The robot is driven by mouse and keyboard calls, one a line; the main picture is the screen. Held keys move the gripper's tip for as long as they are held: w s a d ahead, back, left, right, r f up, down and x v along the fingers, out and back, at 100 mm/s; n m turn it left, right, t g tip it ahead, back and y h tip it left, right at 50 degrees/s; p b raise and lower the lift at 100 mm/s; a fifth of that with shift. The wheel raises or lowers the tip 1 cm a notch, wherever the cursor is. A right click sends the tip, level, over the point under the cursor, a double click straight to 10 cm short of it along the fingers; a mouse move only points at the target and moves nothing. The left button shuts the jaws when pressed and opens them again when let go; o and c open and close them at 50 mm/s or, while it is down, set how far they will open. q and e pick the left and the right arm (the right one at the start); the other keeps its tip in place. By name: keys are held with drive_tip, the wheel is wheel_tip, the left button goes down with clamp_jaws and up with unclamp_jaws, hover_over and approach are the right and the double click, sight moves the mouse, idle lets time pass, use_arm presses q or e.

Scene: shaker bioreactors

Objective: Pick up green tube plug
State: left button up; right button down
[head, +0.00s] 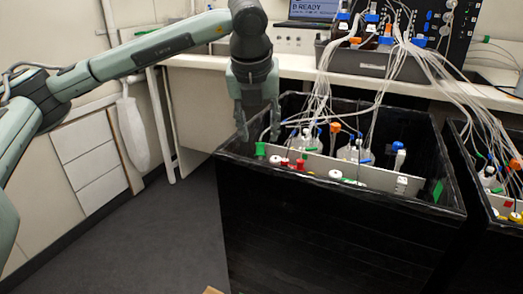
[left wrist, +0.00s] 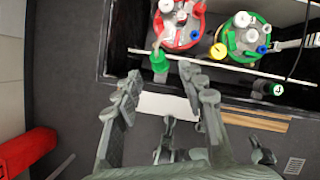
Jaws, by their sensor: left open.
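The green tube plug (head: 260,149) sits at the left part of the rim of the pale rack strip inside the black bin. It also shows in the left wrist view (left wrist: 159,62), upper middle, just beyond the fingertips and roughly centred between them. My left gripper (head: 257,135) hangs pointing down over the bin's left end, close above the plug. It is open and empty, with its two fingers apart in the left wrist view (left wrist: 160,76). I cannot tell the exact height gap to the plug. My right gripper is not in view.
The black bin (head: 340,225) holds bottles with red and green caps (left wrist: 180,25) and many white tubes. A bench (head: 200,64) with a screen and equipment stands behind. A second bin (head: 490,235) is at right. A red box (left wrist: 25,150) shows at lower left; floor lies open on the left.

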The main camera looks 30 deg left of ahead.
sight(260, 152)
use_arm(q)
drive_tip(key=x, duration=0.5)
drive_tip(key=shift+w+a+r+p, duration=0.15)
drive_tip(key=shift+a+p, duration=0.05)
drive_tip(key=shift+p, duration=0.2)
drive_tip(key=c, duration=0.9)
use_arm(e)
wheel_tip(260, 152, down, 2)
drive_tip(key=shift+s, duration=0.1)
